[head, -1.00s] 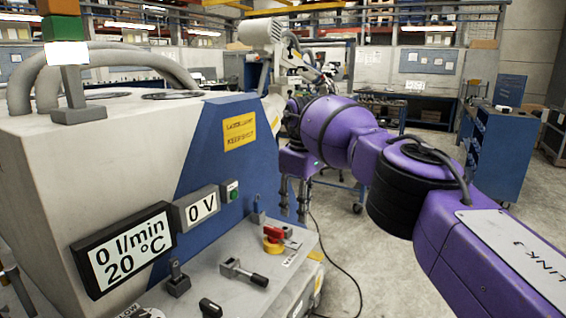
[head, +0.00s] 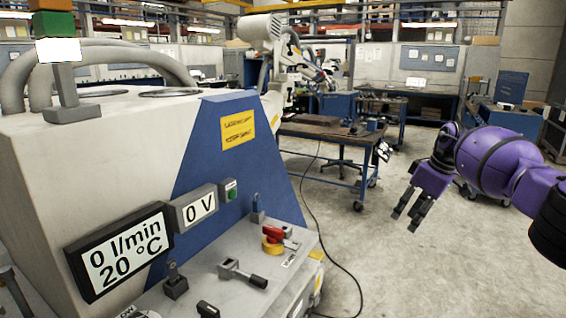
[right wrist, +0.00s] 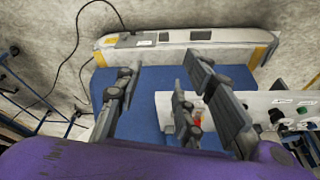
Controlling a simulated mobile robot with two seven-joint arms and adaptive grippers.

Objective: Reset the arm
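My right gripper (head: 405,223) hangs fingers down in the head view, to the right of the large grey and blue machine (head: 170,140) and apart from it. In the right wrist view its grey fingers (right wrist: 158,75) are spread with nothing between them. A white jointed arm (head: 262,32) rises behind the machine at the top centre. I cannot tell whether it is the arm the task names. The machine's front carries a display reading 0 l/min and 20 °C (head: 120,250), a 0 V display (head: 194,208) and a green button (head: 231,194). My left gripper is out of view.
The machine's ledge holds a red and yellow rotary switch (head: 273,238), a lever (head: 243,272) and a small upright switch (head: 174,280). A black cable (head: 335,268) lies on the floor. A workbench (head: 322,130) stands behind.

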